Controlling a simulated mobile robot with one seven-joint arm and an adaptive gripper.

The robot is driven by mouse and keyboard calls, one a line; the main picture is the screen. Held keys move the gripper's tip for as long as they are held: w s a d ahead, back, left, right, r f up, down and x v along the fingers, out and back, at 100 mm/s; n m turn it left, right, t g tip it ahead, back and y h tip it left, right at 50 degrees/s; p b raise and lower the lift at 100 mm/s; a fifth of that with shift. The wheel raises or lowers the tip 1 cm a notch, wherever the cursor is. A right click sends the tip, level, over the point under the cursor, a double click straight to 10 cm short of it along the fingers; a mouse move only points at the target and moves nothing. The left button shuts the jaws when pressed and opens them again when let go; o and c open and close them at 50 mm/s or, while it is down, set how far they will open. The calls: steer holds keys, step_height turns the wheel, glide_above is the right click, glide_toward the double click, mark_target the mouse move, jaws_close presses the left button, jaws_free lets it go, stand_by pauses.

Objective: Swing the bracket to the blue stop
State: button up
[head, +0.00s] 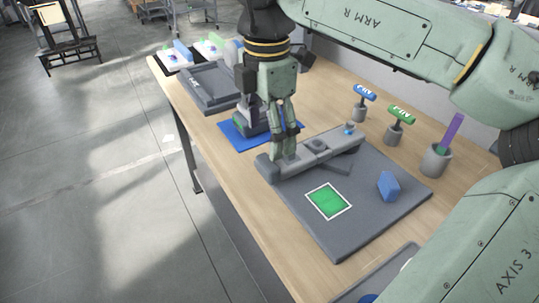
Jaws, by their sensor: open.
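The grey bracket (337,145) is a long bar lying across a dark grey plate (345,238), running from lower left to upper right. A round boss shows near its middle and a small blue knob near its right end. The blue stop (388,186) is a block standing on the plate's right side, apart from the bracket. My gripper (285,152) points down at the bracket's left part with its fingers open. The fingertips overlap the bar in the view; I cannot tell whether they touch it.
A green square (328,201) with a white border lies on the plate. Blue-topped (364,92) and green-topped (401,113) tools stand behind in grey holders, with a cup (435,160) holding a purple strip. A blue mat (232,137) and a grey tray (207,88) lie left.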

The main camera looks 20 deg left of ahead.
mark_target(268, 162)
step_height(268, 162, down, 8)
steer(key=shift+w+r+p, duration=0.1)
steer(key=shift+p, duration=0.5)
jaws_close()
stand_by(0.6)
